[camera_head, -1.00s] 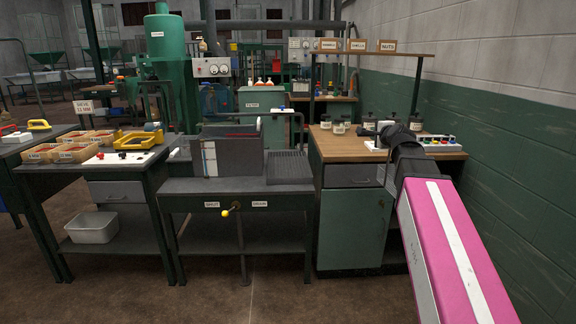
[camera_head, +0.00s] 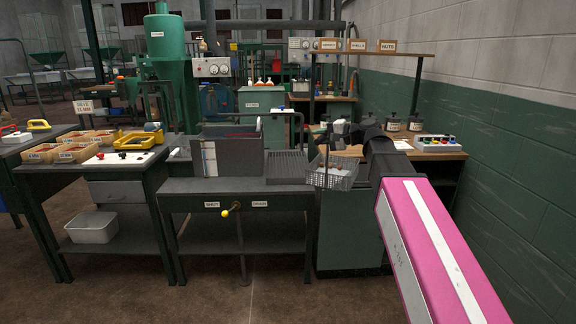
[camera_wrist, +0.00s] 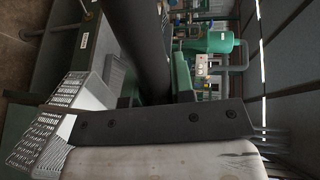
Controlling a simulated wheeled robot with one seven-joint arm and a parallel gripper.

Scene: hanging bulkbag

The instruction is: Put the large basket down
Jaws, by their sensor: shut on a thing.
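The large basket (camera_head: 331,177) is a grey mesh basket with pale contents inside. In the head view it is held out to the left of my dark wrist, in front of the wooden bench, and looks slightly tilted. My gripper (camera_head: 358,153) is shut on its right rim side; the fingertips are mostly hidden behind the basket and wrist. In the wrist view, mesh parts of the basket (camera_wrist: 42,145) show at the lower left, beside a dark finger bar. I cannot tell if the basket's bottom touches anything.
A grey sink table (camera_head: 240,187) with a ribbed drainer (camera_head: 286,166) stands left of the basket. The wooden bench (camera_head: 345,150) behind holds several dark-lidded jars and a white button panel (camera_head: 438,143). A left table (camera_head: 118,165) carries trays. The floor in front is clear.

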